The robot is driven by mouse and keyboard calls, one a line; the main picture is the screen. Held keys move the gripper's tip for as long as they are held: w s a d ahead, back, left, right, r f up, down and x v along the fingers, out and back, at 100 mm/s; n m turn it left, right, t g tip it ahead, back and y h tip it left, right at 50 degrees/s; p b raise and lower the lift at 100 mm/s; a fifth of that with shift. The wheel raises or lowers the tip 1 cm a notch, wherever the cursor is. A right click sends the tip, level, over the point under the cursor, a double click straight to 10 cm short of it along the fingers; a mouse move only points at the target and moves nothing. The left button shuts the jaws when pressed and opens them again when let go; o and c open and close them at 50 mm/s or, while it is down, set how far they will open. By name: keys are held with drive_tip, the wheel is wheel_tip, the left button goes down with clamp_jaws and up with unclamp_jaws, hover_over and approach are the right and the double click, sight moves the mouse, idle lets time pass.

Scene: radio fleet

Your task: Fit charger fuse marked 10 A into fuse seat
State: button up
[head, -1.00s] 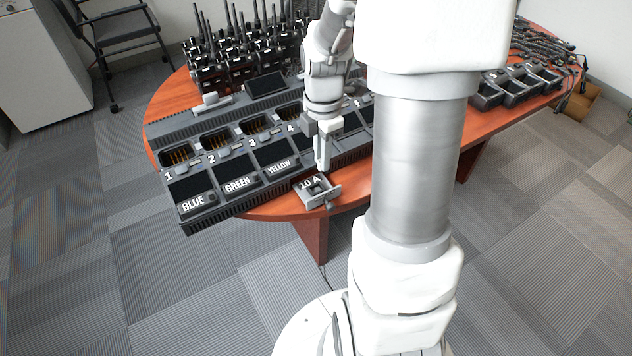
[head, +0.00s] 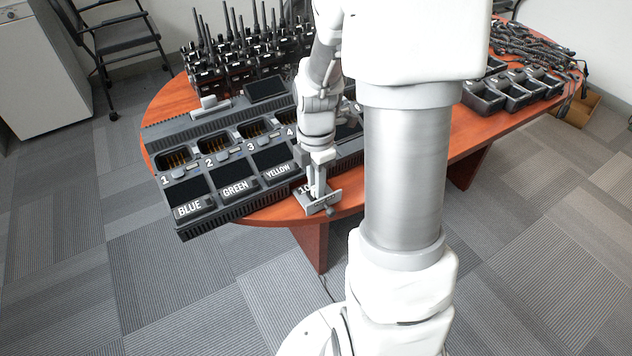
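A small grey block marked 10 A (head: 325,206) sits at the table's front edge, right of the YELLOW label, with a small knob on its front. I take it for the fuse seat. My gripper (head: 317,192) points down at the block, its fingertips at or just above its middle. The fingers cover part of the marking, so only the "10" shows. I cannot make out a separate fuse; any fuse between the fingers or in the block is hidden. The finger gap is too small to read.
A long charger bank (head: 222,165) with numbered bays and BLUE, GREEN and YELLOW labels lies left of the gripper. Several radios (head: 225,70) stand behind it. Empty charger cups (head: 510,90) and tangled cables (head: 530,45) lie at the right. My arm hides the table's middle.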

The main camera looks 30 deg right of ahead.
wheel_tip(320, 180, up, 12)
drive_tip(key=p, duration=0.4)
drive_tip(key=shift+r, duration=0.2)
idle(0.5)
drive_tip(key=s+a+r+m+t, duration=0.6)
drive_tip(key=s+a+r+m, duration=0.6)
drive_tip(key=m, duration=0.7)
wheel_tip(320, 180, up, 13)
drive_tip(key=d+p, duration=0.1)
drive_tip(key=p, duration=1.2)
drive_tip(key=shift+s+d+n, duration=0.2)
drive_tip(key=shift+n, duration=0.1)
drive_tip(key=shift+f, duration=0.1)
